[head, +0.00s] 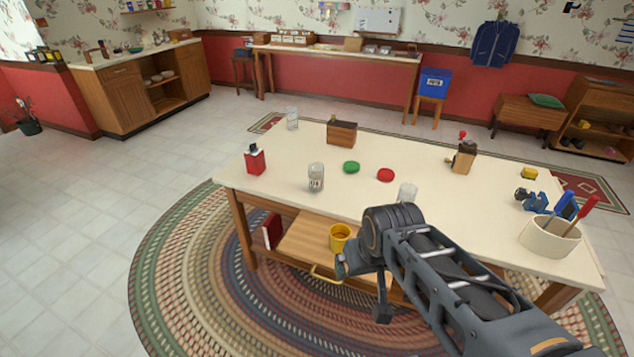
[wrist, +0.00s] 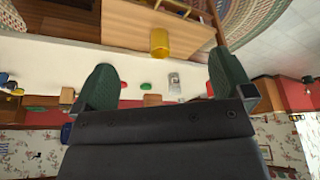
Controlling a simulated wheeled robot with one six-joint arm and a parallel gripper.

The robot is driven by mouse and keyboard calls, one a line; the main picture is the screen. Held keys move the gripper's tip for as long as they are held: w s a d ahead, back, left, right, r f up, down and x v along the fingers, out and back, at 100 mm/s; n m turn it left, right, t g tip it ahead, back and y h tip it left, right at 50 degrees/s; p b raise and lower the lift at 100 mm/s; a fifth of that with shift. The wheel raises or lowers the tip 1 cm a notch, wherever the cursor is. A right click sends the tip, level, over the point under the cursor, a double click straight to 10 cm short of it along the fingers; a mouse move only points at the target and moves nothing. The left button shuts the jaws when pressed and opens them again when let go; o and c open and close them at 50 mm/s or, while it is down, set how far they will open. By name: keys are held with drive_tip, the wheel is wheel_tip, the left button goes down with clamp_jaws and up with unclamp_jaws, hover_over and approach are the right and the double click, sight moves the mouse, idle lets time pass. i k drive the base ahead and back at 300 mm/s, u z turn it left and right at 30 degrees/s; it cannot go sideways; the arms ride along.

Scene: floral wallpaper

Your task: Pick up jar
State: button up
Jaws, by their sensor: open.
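A clear glass jar with a pale label (head: 316,178) stands upright near the front edge of the table (head: 262,192). It also shows in the upside-down wrist view (wrist: 174,82), between the fingers but well beyond them. A second clear glass jar (head: 292,118) stands at the far left corner, and a third clear glass vessel (head: 407,193) is partly hidden behind my arm. A green lid (head: 351,167) and a red lid (head: 385,175) lie right of the labelled jar. My gripper (wrist: 162,72) is open and empty, in front of the table's front edge, apart from the jar.
A red tin (head: 256,161) and a wooden box (head: 341,133) are near the jar. A wooden grinder (head: 464,157) and a utensil crock (head: 550,236) stand to the right. A yellow mug (head: 340,237) sits on the lower shelf. Floor left of the rug is clear.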

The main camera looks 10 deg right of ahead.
sight(316, 169)
drive_tip(key=u, duration=1.2)
drive_tip(key=i, duration=2.7)
drive_tip(key=z, duration=3.05)
